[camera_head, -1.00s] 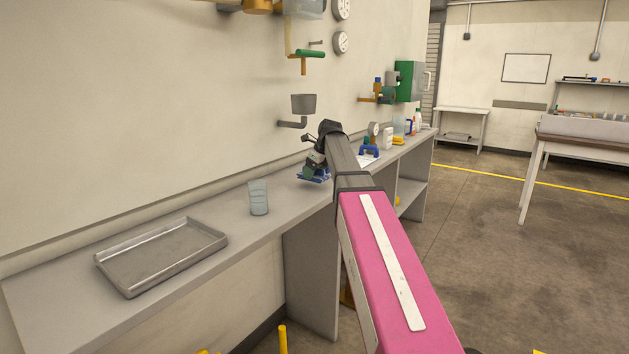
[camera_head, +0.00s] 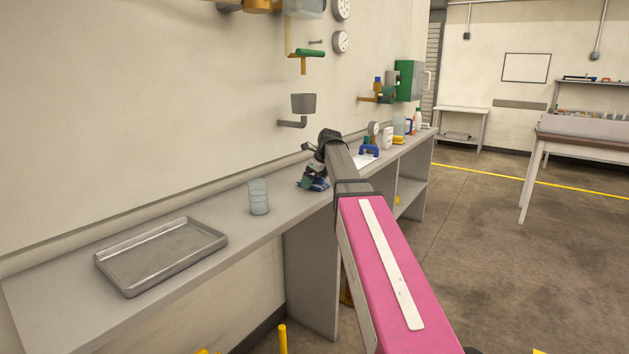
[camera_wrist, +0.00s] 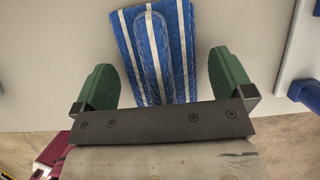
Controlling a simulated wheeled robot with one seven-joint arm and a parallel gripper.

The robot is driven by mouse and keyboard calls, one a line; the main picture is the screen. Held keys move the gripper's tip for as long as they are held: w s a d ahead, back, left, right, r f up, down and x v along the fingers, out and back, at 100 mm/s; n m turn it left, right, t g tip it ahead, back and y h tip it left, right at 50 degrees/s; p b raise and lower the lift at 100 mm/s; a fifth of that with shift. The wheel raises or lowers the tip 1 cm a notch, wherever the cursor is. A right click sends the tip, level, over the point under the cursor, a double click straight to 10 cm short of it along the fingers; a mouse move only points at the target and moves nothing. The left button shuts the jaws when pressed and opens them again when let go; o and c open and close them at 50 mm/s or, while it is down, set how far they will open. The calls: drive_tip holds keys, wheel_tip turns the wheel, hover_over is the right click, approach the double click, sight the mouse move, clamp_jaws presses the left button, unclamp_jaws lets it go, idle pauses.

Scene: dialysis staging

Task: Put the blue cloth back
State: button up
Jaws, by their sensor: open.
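The blue cloth (camera_wrist: 176,45) with white stripes lies folded on the grey counter, seen in the wrist view between and beyond my fingers. My gripper (camera_wrist: 163,80) has its two green fingers spread apart, one on each side of the cloth, with nothing visibly held. In the head view, my gripper (camera_head: 308,181) is low over the counter, and a bit of the blue cloth (camera_head: 320,184) shows beside it. My arm hides part of the counter there. Whether the fingers touch the cloth cannot be told.
A metal tray (camera_head: 118,272) and a grey-blue cup (camera_head: 259,198) stand on the counter (camera_head: 60,309) to the left. A blue-handled item (camera_head: 369,150) and several bottles stand farther right. Bare counter lies between cup and gripper.

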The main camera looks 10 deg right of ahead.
drive_tip(key=v, duration=1.2)
drive_tip(key=shift+r, duration=0.15)
